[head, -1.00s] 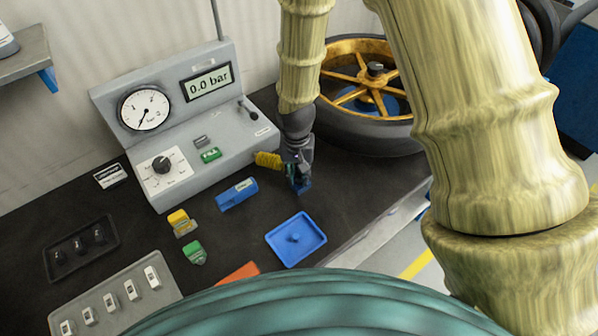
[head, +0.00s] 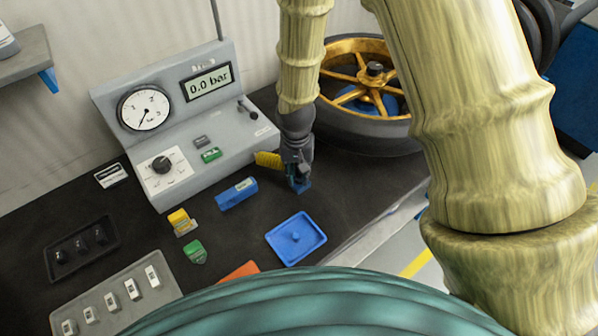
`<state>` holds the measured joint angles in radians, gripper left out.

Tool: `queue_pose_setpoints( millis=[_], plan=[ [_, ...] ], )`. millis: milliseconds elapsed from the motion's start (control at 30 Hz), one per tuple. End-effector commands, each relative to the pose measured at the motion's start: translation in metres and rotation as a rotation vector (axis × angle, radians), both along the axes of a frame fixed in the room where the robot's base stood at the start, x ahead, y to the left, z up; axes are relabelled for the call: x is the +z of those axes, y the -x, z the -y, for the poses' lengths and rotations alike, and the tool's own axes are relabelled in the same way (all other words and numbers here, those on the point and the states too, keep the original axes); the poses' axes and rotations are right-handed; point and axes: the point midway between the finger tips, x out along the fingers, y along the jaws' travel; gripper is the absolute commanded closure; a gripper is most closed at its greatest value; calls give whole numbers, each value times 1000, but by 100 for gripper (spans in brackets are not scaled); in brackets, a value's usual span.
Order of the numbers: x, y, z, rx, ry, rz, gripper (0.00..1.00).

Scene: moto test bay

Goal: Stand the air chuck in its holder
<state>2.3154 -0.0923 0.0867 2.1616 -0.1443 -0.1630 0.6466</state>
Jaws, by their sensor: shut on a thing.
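My gripper (head: 297,178) points down at the right part of the dark bench, right of the grey gauge console. It is shut on the air chuck, which is mostly hidden by the fingers and wrist. A yellow coiled hose (head: 268,159) sticks out to the left beside the gripper. A small blue block (head: 304,187) shows right at the fingertips, low over the bench; it may be the holder. I cannot tell whether the chuck is in it or above it.
The console (head: 205,130) reads 0.0 bar. A blue labelled box (head: 237,194), a yellow block (head: 181,221), a green piece (head: 194,251) and a blue tray (head: 272,238) lie in front. A gold-spoked wheel (head: 365,125) lies behind right, close to my arm.

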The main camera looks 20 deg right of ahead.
Motion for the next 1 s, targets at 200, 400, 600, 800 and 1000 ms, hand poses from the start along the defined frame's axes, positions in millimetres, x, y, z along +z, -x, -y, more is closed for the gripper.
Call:
queue_pose_setpoints(
  millis=[200, 400, 600, 800, 1000],
  plan=[
    [-2, 0, 0, 0, 0, 0, 100],
    [-4, 0, 0, 0, 0, 0, 100],
    [-5, 0, 0, 0, 0, 0, 100],
    [-7, 0, 0, 0, 0, 0, 100],
    [-9, 0, 0, 0, 0, 0, 100]
  ],
)
